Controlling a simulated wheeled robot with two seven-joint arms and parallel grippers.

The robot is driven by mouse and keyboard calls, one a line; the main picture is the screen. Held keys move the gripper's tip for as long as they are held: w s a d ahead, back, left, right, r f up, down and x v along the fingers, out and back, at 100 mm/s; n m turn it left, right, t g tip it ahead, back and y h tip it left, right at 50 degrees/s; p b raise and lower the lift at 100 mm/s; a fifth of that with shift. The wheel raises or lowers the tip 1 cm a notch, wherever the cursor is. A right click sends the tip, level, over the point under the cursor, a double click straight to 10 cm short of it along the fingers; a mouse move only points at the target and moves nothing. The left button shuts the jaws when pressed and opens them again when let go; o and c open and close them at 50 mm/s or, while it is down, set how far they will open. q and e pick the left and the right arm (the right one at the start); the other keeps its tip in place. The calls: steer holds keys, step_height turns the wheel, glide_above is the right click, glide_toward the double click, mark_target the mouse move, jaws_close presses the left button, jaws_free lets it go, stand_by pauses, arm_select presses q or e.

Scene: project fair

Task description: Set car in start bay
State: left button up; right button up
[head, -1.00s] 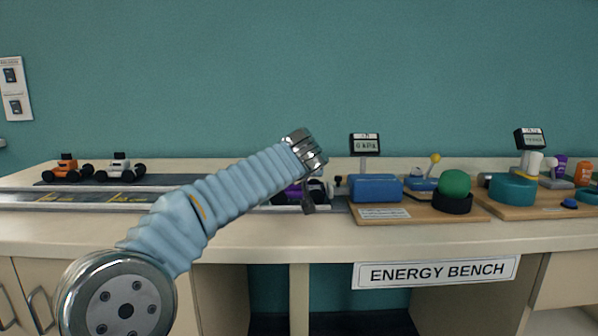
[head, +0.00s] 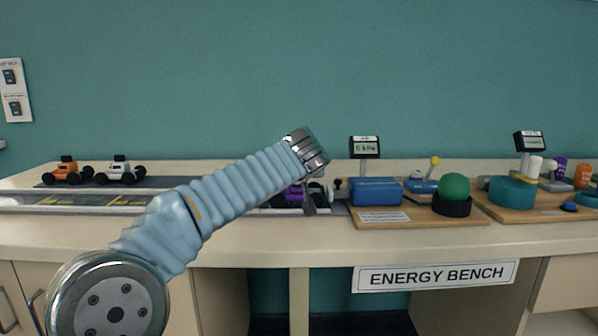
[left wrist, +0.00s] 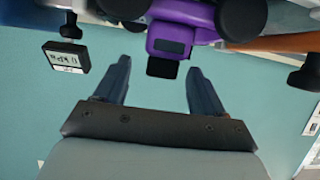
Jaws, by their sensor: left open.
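A purple car (head: 292,194) with dark wheels stands at the right end of the grey track (head: 80,201), partly hidden behind my left arm in the head view. It fills the top of the left wrist view (left wrist: 185,25), where it is cut off by the edge. My left gripper (left wrist: 160,66) is open, with a dark block (left wrist: 162,69) of the car showing between its fingertips. I cannot tell whether the fingers touch it. In the head view only a little of this gripper (head: 309,203) shows. Yellow markings lie on the track; I cannot tell which part is the start bay. My right gripper is out of view.
An orange car (head: 67,171) and a white car (head: 121,171) stand on a dark strip at the back left. A wooden board (head: 420,214) with a blue box (head: 376,190), small display (head: 364,147) and green ball (head: 454,185) stands close right of the purple car.

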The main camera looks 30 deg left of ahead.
arm_select(q)
steer(key=b+v, duration=0.1)
steer(key=v, duration=0.9)
steer(key=shift+s+d, duration=0.2)
steer(key=shift+s, duration=0.15)
